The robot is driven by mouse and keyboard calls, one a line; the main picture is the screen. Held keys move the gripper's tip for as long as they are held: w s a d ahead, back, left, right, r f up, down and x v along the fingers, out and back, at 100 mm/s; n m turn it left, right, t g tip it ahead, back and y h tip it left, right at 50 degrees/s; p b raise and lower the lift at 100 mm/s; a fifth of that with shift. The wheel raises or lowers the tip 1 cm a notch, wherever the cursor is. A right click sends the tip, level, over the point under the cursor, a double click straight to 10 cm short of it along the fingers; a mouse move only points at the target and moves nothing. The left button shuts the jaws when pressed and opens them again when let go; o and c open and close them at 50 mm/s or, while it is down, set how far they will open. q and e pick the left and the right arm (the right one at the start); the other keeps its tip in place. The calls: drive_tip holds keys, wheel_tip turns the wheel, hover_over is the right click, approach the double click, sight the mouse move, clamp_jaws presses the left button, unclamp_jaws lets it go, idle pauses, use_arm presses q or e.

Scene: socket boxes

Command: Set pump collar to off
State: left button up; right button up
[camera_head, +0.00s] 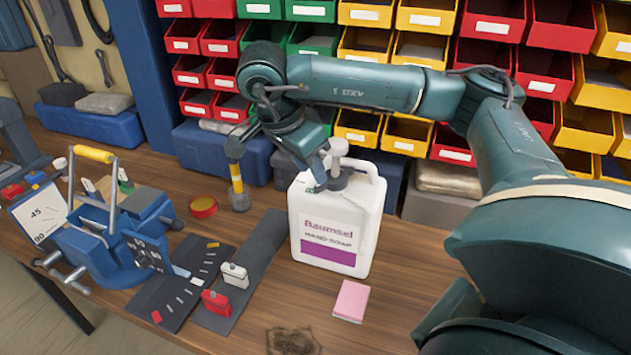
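A white jug of hand soap (335,220) with a purple label stands upright on the wooden bench. A white pump head (338,148) tops it, with a dark pump collar (341,178) around the neck below. My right arm reaches in from the right and bends down behind and left of the jug's top. My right gripper (317,181) is at the left side of the collar, very close to it. Its fingers are small and partly hidden, so I cannot tell whether it touches the collar. Any off marking on the collar is too small to read. My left gripper is not in view.
A pink block (351,301) lies in front of the jug. A dark mat (240,282) with red and white pieces lies to the left, beside a blue clamp-like device (100,250). A yellow-and-grey post (238,185) stands behind. Rows of coloured bins (365,45) line the back.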

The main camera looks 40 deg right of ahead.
sight(315, 186)
drive_tip(key=shift+b+x, duration=0.65)
drive_tip(key=shift+x, duration=1.4)
clamp_jaws()
